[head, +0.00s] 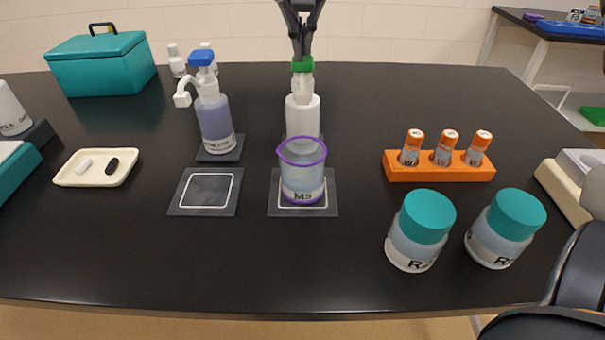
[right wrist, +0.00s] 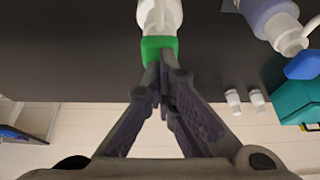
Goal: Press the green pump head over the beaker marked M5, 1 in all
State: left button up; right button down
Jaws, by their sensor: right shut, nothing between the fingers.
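The green pump head (head: 303,67) tops a white bottle (head: 303,117) at the back middle; it also shows in the right wrist view (right wrist: 158,46). The purple-rimmed beaker marked M5 (head: 302,175) stands upright on a dark square mat (head: 275,208), in front of that bottle. My right gripper (head: 302,54) is shut and empty, pointing down with its tips at the top of the green head. In the right wrist view its fingertips (right wrist: 162,66) appear to meet the head; I cannot tell whether they press it. My left gripper is not in view.
A bottle with a blue pump head (head: 202,59) stands to the left, behind an empty mat (head: 205,191). An orange rack (head: 438,172) with capped vials and two teal-lidded jars (head: 427,217) (head: 516,215) are to the right. A small tray (head: 70,175) and teal box (head: 100,66) are left.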

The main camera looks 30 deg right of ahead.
jog(key=shift+f, duration=0.1)
jog(key=shift+r, duration=1.25)
jog(key=shift+r, duration=0.1)
jog(key=shift+r, duration=2.95)
